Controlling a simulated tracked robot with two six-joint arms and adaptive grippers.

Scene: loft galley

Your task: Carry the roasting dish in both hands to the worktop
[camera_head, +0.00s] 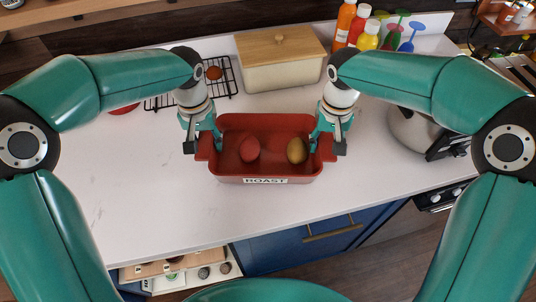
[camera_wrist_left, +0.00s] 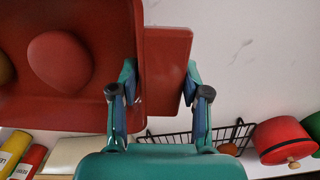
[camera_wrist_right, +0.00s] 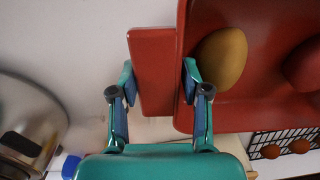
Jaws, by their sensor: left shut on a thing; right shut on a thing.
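The red roasting dish (camera_head: 268,165), labelled ROAST on its front, is over the white worktop (camera_head: 130,205) near its front edge. I cannot tell whether it touches the top. A red round item (camera_head: 249,149) and a yellow-brown one (camera_head: 297,150) lie inside it. My left gripper (camera_head: 205,145) is shut on the dish's left handle, which shows between the fingers in the left wrist view (camera_wrist_left: 165,70). My right gripper (camera_head: 327,145) is shut on the right handle, seen between the fingers in the right wrist view (camera_wrist_right: 152,70).
A cream bin with a wooden lid (camera_head: 280,62) stands behind the dish. A black wire rack (camera_head: 190,88) is at back left. Several bottles (camera_head: 357,27) stand at back right. A metal pot (camera_head: 412,130) is on the right.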

